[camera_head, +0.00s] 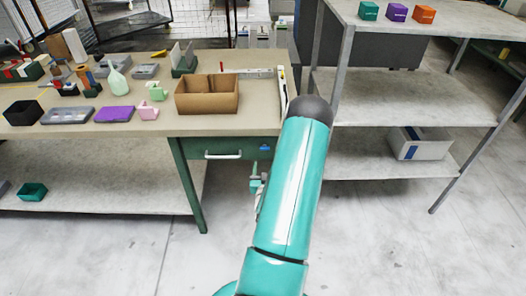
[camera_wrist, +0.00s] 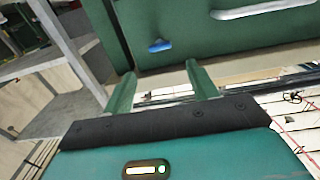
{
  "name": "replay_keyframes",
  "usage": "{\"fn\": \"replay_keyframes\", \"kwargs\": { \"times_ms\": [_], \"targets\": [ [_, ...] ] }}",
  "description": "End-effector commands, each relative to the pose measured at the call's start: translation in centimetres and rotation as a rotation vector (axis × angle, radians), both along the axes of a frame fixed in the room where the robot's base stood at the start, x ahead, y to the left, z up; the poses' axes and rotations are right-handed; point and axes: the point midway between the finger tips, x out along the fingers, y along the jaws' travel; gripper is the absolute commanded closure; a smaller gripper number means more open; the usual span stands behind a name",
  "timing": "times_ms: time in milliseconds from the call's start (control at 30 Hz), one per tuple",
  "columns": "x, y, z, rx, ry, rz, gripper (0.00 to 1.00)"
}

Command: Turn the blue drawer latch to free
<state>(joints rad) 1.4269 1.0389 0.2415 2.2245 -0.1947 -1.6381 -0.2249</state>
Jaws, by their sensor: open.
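The blue drawer latch (camera_wrist: 160,45) is a small blue piece on the dark green drawer front (camera_wrist: 215,40) in the wrist view, above and apart from my fingertips. In the head view the latch (camera_head: 265,147) shows as a small blue spot on the drawer front, right of the white handle (camera_head: 223,155). That handle also shows at the top right of the wrist view (camera_wrist: 262,9). My gripper (camera_wrist: 160,82) is open and empty, its two green fingers spread below the latch. In the head view my gripper (camera_head: 257,184) is small and partly hidden by my teal arm.
The workbench (camera_head: 150,124) carries a cardboard box (camera_head: 207,97), a purple container (camera_head: 115,114), a spray bottle (camera_head: 117,80) and several other items. A grey shelf rack (camera_head: 400,99) stands to the right. The concrete floor in front is clear.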

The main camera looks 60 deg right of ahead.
Motion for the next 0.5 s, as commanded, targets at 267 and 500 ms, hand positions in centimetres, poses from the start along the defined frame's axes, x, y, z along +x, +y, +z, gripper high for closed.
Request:
{"fn": "replay_keyframes", "kwargs": {
  "times_ms": [267, 500],
  "targets": [
    [2.6, -4.9, 0.0, -0.001, -0.002, 0.000, 0.42],
    [4.2, -7.6, 0.0, 0.000, -0.001, 0.004, 0.42]
  ]
}}
